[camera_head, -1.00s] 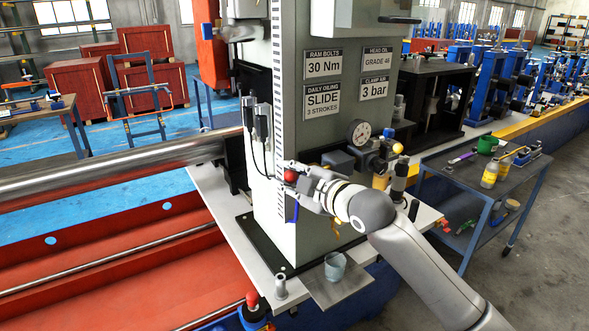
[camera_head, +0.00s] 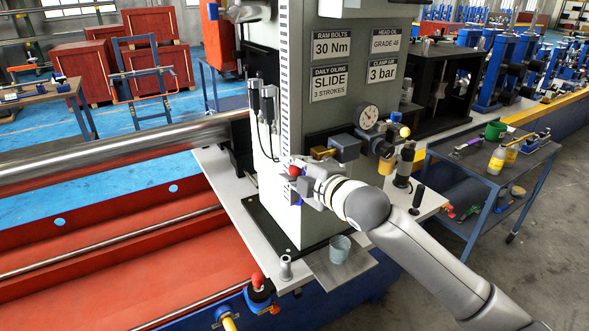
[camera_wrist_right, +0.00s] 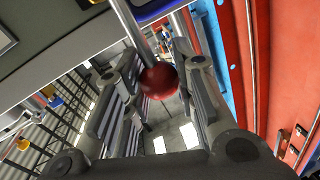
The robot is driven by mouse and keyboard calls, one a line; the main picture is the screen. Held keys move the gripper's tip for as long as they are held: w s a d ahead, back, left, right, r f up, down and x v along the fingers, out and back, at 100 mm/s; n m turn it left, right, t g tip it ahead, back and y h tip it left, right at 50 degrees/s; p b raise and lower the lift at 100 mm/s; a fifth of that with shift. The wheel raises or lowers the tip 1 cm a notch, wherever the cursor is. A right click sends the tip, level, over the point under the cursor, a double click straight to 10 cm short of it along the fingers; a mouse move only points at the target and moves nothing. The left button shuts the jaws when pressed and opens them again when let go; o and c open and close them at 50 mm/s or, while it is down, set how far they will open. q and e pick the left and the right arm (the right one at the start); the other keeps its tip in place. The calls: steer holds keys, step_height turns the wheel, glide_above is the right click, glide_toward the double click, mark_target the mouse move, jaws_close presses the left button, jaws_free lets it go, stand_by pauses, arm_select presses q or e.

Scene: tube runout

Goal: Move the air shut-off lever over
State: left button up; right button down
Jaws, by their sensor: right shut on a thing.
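A red ball knob (camera_head: 294,170) on a metal rod is at the front of the grey machine column (camera_head: 290,110), and I take it to be the lever's end. My right gripper (camera_head: 303,176) is at the knob, reaching in from the right. In the right wrist view, the red knob (camera_wrist_right: 159,80) sits between the two fingers of my right gripper (camera_wrist_right: 160,95), with its rod (camera_wrist_right: 130,25) running up and away. The gripper is shut on the knob. The lever's pivot is hidden. My left gripper is not in view.
A grey cup (camera_head: 340,249) stands on a plate below. Another red knob (camera_head: 258,280) is at the front. A tool cart (camera_head: 480,185) stands at right.

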steer(key=c, duration=1.1)
jaws_free()
steer(key=shift+c, duration=0.2)
steer(key=v, duration=1.2)
